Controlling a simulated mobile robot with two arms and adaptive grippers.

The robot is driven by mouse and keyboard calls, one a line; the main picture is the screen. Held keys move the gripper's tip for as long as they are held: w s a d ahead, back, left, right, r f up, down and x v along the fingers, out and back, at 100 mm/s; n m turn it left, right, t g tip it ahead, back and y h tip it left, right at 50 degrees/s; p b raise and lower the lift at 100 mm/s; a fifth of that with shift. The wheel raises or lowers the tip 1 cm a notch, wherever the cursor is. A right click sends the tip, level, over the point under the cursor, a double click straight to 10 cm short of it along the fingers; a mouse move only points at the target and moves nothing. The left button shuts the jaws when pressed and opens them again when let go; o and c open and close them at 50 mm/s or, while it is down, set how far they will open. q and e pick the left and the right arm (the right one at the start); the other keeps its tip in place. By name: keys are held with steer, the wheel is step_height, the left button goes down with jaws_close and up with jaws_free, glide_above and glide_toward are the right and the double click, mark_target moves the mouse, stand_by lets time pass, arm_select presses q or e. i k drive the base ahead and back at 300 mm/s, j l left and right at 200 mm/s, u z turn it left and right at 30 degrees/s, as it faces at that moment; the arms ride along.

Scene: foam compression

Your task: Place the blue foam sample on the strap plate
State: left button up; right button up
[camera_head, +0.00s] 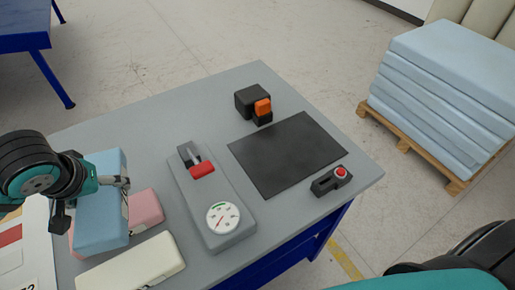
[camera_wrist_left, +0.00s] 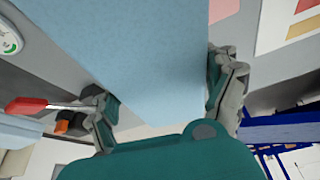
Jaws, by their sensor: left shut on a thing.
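The blue foam sample (camera_head: 103,205) is a light blue block at the left of the table in the head view. My left gripper (camera_head: 98,183) is shut on it, and the block overlaps a pink foam block (camera_head: 146,208) in the picture. In the left wrist view the blue foam (camera_wrist_left: 150,50) fills the middle, between the two fingers of my left gripper (camera_wrist_left: 165,95). The strap plate seems to be the flat black plate (camera_head: 287,153) at the right of the table; it is bare. My right gripper is not seen; only part of my right arm shows at the lower right.
A grey device with a red lever (camera_head: 202,169) and a dial (camera_head: 223,217) stands between the foam and the plate. A black and orange block (camera_head: 254,104) and a red-button box (camera_head: 332,180) flank the plate. A cream foam block (camera_head: 130,264) lies in front. Blue foam sheets (camera_head: 450,75) sit on a pallet.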

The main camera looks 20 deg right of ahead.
mark_target(288, 148)
steer(key=k+u, duration=0.1)
steer(key=u, duration=0.3)
steer(key=k+l+u, duration=0.1)
steer(key=u, duration=0.35)
steer(key=k+u, duration=0.15)
steer(key=u, duration=0.25)
steer(key=k+j+u, duration=0.1)
steer(key=u, duration=0.35)
steer(key=k+l+u, duration=0.1)
steer(key=u, duration=0.3)
steer(key=k+l+u, duration=0.1)
steer(key=u, duration=0.35)
steer(key=k+u, duration=0.15)
steer(key=u, duration=0.25)
steer(key=k+u, duration=0.15)
steer(key=u, duration=0.3)
steer(key=k+u, duration=0.15)
steer(key=k, duration=0.2)
steer(key=z, duration=0.55)
steer(key=k+z, duration=0.1)
steer(key=z, duration=0.4)
steer(key=l+z, duration=0.1)
steer(key=z, duration=0.45)
steer(key=l+z, duration=0.1)
steer(key=z, duration=0.95)
steer(key=l+z, duration=0.15)
steer(key=z, duration=0.9)
steer(key=l+z, duration=0.1)
steer(key=z, duration=0.4)
